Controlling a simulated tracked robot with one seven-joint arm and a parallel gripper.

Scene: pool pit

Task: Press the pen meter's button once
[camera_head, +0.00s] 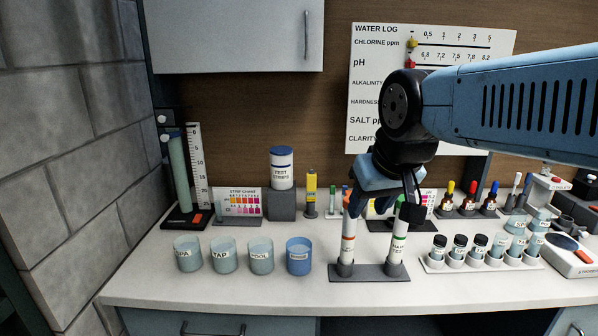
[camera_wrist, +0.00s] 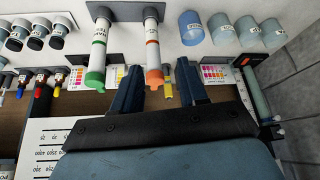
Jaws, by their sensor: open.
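A slim yellow pen-shaped device (camera_head: 311,186), which looks like the pen meter, stands upright in a small dark holder on the counter, left of my gripper. A yellow piece (camera_wrist: 168,86), probably the same device, shows partly hidden behind the orange-capped tube in the wrist view. Its button cannot be made out. My gripper (camera_head: 384,208) is open and points down above the counter, behind the two white tubes. In the wrist view my gripper's fingers (camera_wrist: 158,72) are spread with nothing held between them.
An orange-banded tube (camera_head: 348,243) and a green-banded tube (camera_head: 397,246) stand in a grey rack close before my gripper. Several cups (camera_head: 223,255) are at left. A test-strip tub (camera_head: 282,168) stands on a grey block. Vials (camera_head: 458,248) and dropper bottles (camera_head: 468,203) are at right.

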